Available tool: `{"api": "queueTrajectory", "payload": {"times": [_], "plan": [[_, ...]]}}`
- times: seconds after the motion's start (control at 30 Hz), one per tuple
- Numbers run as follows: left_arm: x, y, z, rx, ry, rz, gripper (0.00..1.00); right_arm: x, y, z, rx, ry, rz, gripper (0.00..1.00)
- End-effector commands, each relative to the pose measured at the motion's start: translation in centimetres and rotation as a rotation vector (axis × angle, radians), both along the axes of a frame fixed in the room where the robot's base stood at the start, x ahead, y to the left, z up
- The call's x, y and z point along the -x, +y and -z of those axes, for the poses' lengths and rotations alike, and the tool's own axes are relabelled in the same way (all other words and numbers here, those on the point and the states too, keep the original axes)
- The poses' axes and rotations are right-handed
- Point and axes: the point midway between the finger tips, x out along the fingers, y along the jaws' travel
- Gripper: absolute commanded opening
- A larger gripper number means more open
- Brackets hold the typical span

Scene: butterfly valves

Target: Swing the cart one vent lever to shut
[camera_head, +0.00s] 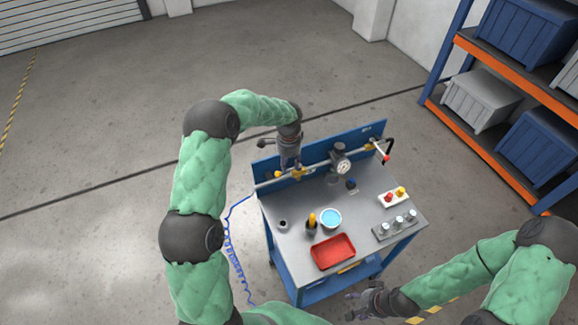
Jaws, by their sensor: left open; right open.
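A blue cart (275,221) with a grey top stands in the middle. A pipe (318,167) runs along its raised back panel, with a round gauge (341,166) near the middle. Yellow valve parts (296,174) sit on the pipe at the left, just under my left gripper (290,163). My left gripper points down and is open; whether it touches a lever there I cannot tell. At the pipe's right end is another yellow valve (369,146) with a red-tipped handle (385,157). My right gripper (352,302) is open and empty, low in front of the cart.
On the cart top are a red tray (333,251), a blue-filled bowl (331,218), a dark cup with a yellow item (312,222), a button box (395,197) and a block with metal cylinders (396,226). A shelf with crates (480,99) stands right. Floor to the left is clear.

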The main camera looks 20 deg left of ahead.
Motion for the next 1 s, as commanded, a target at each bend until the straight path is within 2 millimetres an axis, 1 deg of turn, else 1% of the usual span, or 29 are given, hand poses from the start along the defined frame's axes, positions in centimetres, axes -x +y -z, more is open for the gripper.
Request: {"api": "queueTrajectory", "payload": {"times": [0.03, 0.1, 0.2, 0.33, 0.57, 0.6, 0.67, 0.7, 0.73, 1.0], "plan": [[0.0, 0.0, 0.7, 0.0, 0.001, -0.001, 0.41, 0.0, 0.0, -0.1, 0.0, 0.0, 0.0, 0.56], [0.0, 0.0, 1.4, -0.001, 0.002, -0.001, 0.41, 0.0, 0.0, -0.2, 0.0, 0.001, 0.0, 0.56], [0.0, 0.0, 2.1, -0.001, -0.001, -0.001, 0.41, 0.0, 0.0, -0.2, 0.0, 0.001, 0.0, 0.56], [0.0, 0.0, 2.4, -0.001, -0.001, -0.001, 0.41, 0.0, 0.0, -0.3, 0.0, 0.0, 0.0, 0.56], [0.0, 0.0, 2.5, 0.0, -0.001, -0.001, 0.41, 0.0, 0.0, -0.3, 0.0, 0.0, 0.0, 0.56], [0.0, 0.0, 2.5, 0.0, -0.001, -0.001, 0.3, 0.0, 0.0, -0.3, 0.0, 0.0, 0.0, 0.56], [0.0, 0.0, 2.5, 0.0, -0.001, -0.001, 0.13, 0.0, 0.0, -0.3, 0.0, 0.0, 0.0, 0.56], [0.0, 0.0, 2.5, 0.0, -0.001, -0.001, 0.02, 0.0, 0.0, -0.3, 0.0, 0.0, 0.0, 0.56], [0.0, 0.0, 2.5, 0.0, -0.001, -0.001, 0.0, 0.0, 0.0, -0.2, 0.0, 0.0, 0.0, 0.56], [-0.1, -0.1, 2.5, -0.001, -0.002, -0.004, 0.0, 0.0, 0.0, -0.2, 0.0, 0.0, 0.0, 0.56]]}}
